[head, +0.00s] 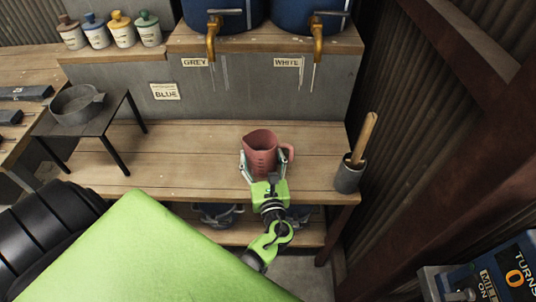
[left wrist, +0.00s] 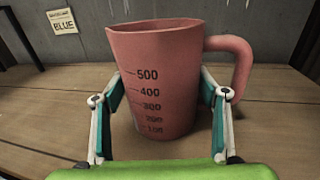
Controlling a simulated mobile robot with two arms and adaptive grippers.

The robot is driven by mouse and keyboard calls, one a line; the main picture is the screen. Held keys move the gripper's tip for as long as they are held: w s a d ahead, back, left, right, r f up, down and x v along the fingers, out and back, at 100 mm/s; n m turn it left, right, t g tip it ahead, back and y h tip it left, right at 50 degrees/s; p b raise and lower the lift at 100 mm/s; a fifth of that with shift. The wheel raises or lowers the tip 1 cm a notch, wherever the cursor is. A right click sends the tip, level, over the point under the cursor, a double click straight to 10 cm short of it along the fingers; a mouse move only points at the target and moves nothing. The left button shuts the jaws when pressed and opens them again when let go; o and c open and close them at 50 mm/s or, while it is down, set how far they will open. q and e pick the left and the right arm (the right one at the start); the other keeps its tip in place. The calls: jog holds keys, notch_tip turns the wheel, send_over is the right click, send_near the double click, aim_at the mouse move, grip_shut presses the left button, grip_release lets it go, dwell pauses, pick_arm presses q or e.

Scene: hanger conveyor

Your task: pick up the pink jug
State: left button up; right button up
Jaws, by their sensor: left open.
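The pink jug (head: 260,150) stands upright on the wooden workbench, with its handle to the right in the head view. In the left wrist view the jug (left wrist: 157,85) fills the middle and shows dark measuring marks up to 500. My left gripper (head: 263,172) is open, at the near side of the jug. In the left wrist view its two fingers (left wrist: 160,110) stand on either side of the jug's lower body, with the right finger below the handle. I cannot tell whether the fingers touch it. My right gripper is not in view.
A grey pot with a wooden stick (head: 347,177) stands right of the jug. A small black table (head: 62,125) with a round pan is at the left. Two blue barrels with taps (head: 312,18) stand on the raised shelf behind. The bench left of the jug is clear.

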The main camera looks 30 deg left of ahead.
aim_at(260, 144)
pick_arm(q)
jog(key=x, duration=0.4)
jog(key=shift+d+r+p, duration=0.1)
jog(key=shift+r+p, duration=0.1)
jog(key=shift+p, duration=0.2)
jog(key=shift+w+a+f, duration=0.15)
jog(key=shift+w+a, duration=0.2)
jog(key=shift+w, duration=0.05)
jog(key=c, duration=1.3)
